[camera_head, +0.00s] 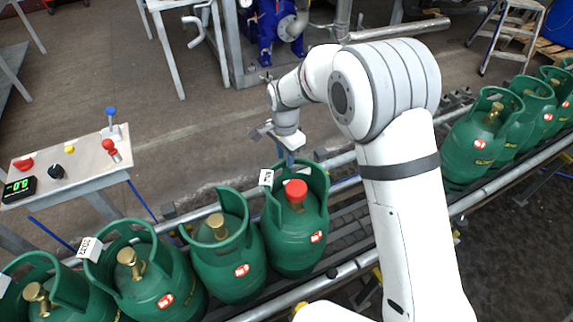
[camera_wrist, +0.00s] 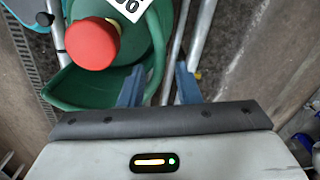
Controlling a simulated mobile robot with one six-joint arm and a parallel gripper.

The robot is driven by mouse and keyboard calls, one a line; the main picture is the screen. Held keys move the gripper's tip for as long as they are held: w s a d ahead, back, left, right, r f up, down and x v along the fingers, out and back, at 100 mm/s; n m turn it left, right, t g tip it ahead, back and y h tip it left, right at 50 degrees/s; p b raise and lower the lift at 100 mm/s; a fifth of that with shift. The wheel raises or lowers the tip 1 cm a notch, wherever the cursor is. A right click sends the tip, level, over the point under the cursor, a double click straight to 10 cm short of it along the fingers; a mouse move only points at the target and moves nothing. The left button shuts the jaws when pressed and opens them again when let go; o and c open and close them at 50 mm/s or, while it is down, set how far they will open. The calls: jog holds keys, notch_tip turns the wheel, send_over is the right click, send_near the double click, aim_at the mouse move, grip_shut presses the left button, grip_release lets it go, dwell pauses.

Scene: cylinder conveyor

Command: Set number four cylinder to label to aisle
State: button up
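Green gas cylinders stand upright in a row on the conveyor. One cylinder (camera_head: 290,245) has a red cap (camera_head: 295,191) and a white tag (camera_head: 266,177) on its collar. To its left are a cylinder with a bare brass valve (camera_head: 227,267) and a tagged cylinder (camera_head: 150,285). My gripper (camera_head: 287,154) is above and behind the red-capped cylinder's collar. In the wrist view my gripper (camera_wrist: 158,74) has its two blue fingers apart, with the green collar (camera_wrist: 158,30) and red cap (camera_wrist: 92,43) close by. I cannot tell which cylinder is number four.
The conveyor rails (camera_head: 345,237) run from lower left to upper right, with a bare stretch right of the red-capped cylinder. Several more cylinders (camera_head: 475,145) stand at the right. A control table (camera_head: 75,178) is at left, a step ladder (camera_head: 510,35) at upper right.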

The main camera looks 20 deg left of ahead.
jog(key=shift+s+a+f, duration=0.1)
jog(key=shift+s+f, duration=0.05)
jog(key=shift+f, duration=0.9)
jog(key=shift+s+a+f, duration=0.1)
jog(key=shift+f, duration=0.9)
jog(key=shift+c, duration=0.5)
grip_shut()
